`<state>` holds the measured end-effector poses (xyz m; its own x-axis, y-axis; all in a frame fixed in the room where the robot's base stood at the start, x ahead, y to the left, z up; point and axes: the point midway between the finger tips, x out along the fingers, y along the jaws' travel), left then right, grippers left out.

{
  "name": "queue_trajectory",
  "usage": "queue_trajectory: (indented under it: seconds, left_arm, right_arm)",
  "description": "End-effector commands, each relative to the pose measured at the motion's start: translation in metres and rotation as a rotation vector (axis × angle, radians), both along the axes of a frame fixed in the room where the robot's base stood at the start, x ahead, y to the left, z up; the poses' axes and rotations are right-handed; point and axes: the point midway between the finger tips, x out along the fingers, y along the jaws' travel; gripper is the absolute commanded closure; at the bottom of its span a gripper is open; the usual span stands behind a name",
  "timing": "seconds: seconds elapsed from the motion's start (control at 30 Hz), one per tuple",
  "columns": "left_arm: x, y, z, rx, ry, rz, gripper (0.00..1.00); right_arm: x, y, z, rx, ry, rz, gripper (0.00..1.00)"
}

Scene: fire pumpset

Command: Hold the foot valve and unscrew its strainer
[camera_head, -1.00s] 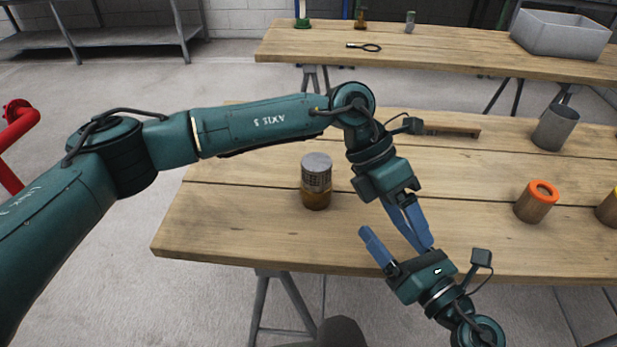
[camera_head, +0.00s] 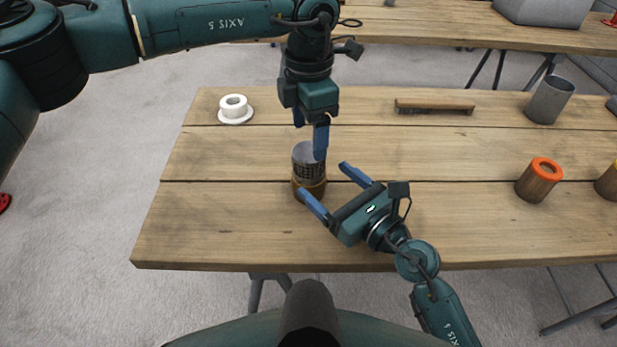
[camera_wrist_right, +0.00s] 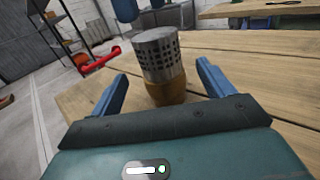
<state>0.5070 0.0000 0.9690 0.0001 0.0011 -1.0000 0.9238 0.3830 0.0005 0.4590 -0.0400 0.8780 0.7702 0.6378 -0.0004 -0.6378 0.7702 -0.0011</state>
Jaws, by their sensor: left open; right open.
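The foot valve (camera_head: 309,189) stands upright on the wooden table, with a brass-coloured lower body. Its grey perforated strainer (camera_head: 308,163) is on top. Both also show in the right wrist view, the brass body (camera_wrist_right: 167,92) below the strainer (camera_wrist_right: 159,55). My left gripper (camera_head: 310,140) is open and points down just above the strainer, its fingers partly overlapping the strainer's top in the head view. My right gripper (camera_head: 325,188) is open, with its fingers low on either side of the valve's near right. In the right wrist view the valve lies between and beyond the fingertips.
On the table are a white tape roll (camera_head: 235,108) at the back left, a brush (camera_head: 434,106) at the back, a grey metal cup (camera_head: 549,100) and an orange-topped cylinder (camera_head: 539,180) at the right. The front left of the table is clear. A second table stands behind.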

Motion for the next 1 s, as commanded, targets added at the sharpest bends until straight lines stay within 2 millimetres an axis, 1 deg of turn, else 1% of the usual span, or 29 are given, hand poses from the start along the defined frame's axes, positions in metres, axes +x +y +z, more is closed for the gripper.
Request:
queue_trajectory:
  seconds: [0.03, 0.1, 0.3, 0.5, 0.73, 0.77, 1.0]
  left_arm:
    - [0.0, 0.0, 0.0, 0.0, 0.0, 0.0, 0.27]
    - [0.0, 0.0, 0.0, -0.001, 0.001, 0.0, 0.27]
    - [0.0, 0.0, 0.0, -0.001, 0.001, 0.0, 0.27]
    - [0.0, 0.0, 0.0, -0.001, 0.001, 0.0, 0.27]
    - [0.0, 0.0, 0.0, -0.001, 0.001, 0.0, 0.27]
    - [0.0, 0.0, 0.0, -0.001, 0.001, 0.0, 0.27]
    - [0.0, 0.0, 0.0, -0.001, 0.001, 0.0, 0.27]
  right_arm:
    - [0.008, 0.007, 0.002, 0.003, -0.001, 0.001, 0.2]
    - [0.018, 0.015, 0.001, 0.003, -0.001, 0.0, 0.2]
    - [0.037, 0.031, 0.0, 0.002, 0.001, 0.001, 0.2]
    - [0.044, 0.037, 0.0, 0.0, 0.0, 0.001, 0.2]
    - [0.044, 0.037, 0.0, 0.0, 0.0, 0.0, 0.2]
    - [0.044, 0.037, 0.0, 0.001, 0.001, 0.0, 0.21]
    - [0.044, 0.037, 0.0, 0.001, 0.001, 0.0, 0.41]
